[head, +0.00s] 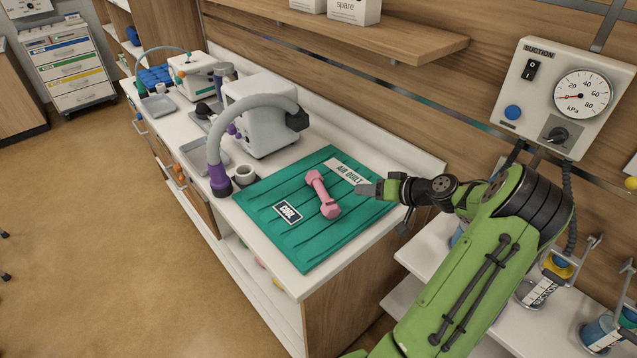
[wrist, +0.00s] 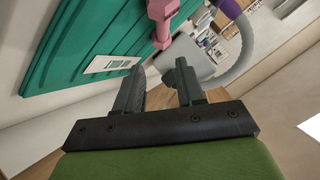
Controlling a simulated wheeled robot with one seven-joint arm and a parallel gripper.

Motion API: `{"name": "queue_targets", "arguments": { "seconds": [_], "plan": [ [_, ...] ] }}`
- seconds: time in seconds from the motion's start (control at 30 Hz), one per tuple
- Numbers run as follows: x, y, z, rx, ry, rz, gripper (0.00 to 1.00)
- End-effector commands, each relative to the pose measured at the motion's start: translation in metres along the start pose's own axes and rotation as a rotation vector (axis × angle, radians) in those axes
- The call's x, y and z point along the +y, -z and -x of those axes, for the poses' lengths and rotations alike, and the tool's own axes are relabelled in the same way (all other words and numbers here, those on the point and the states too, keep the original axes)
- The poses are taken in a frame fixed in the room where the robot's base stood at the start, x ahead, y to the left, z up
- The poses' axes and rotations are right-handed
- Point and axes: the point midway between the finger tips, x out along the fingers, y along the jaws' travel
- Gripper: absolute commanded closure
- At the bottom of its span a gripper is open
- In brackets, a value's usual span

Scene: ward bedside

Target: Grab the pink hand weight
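The pink hand weight (head: 322,194) lies on a green ribbed quilt (head: 310,252) on the white counter, between a "COOL" label and an "AIR QUILT" label. My gripper (head: 366,189) is at the right side of the quilt, to the right of the weight and apart from it. In the wrist view the two fingers of my gripper (wrist: 158,80) stand apart with nothing between them. The pink hand weight (wrist: 162,18) shows beyond the fingertips at the top of that view, partly cut off by the frame edge.
A grey-white machine (head: 262,115) with a grey hose and purple end (head: 220,180) stands left of the quilt. A tape-like roll (head: 244,174) sits beside it. A wooden shelf (head: 370,35) and a suction gauge panel (head: 563,95) are on the wall above.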

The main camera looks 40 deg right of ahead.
Motion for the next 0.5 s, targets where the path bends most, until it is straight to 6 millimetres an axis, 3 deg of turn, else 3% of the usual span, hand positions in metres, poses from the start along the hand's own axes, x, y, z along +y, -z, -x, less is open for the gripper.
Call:
{"name": "queue_targets", "arguments": {
  "seconds": [0.3, 0.5],
  "plan": [
    [-0.002, -0.001, -0.074, -0.004, 0.005, 0.001, 0.62],
    [-0.001, -0.001, -0.104, -0.003, 0.002, 0.000, 0.62]
  ]
}}
